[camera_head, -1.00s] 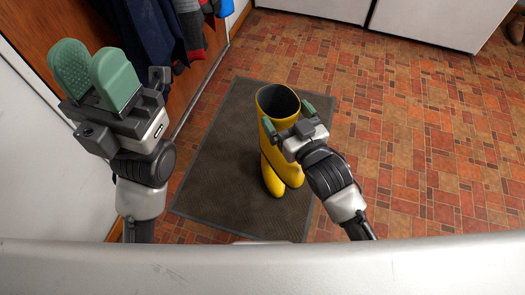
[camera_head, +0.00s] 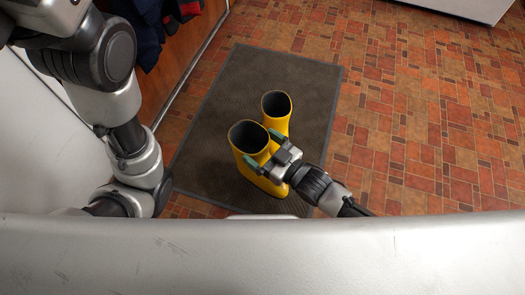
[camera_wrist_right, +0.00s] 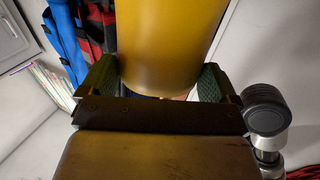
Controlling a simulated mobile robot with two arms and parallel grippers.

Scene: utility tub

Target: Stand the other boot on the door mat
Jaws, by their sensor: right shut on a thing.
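Two yellow boots stand side by side over the dark door mat (camera_head: 225,95) in the head view. The far boot (camera_head: 283,127) is upright on the mat, its lower part hidden by the near boot and my right gripper. My right gripper (camera_head: 264,149) is shut on the shaft of the near boot (camera_head: 241,160), which is upright with its dark opening facing up. I cannot tell whether its sole touches the mat. In the right wrist view, the yellow shaft (camera_wrist_right: 170,45) sits between the green finger pads. My left arm shows at the left, but its gripper is out of frame.
Tiled floor (camera_head: 420,130) is open to the right of the mat. Hanging clothes (camera_head: 150,25) and a wooden panel are at the upper left. A pale cabinet (camera_head: 470,8) stands at the top right. A light edge runs across the front.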

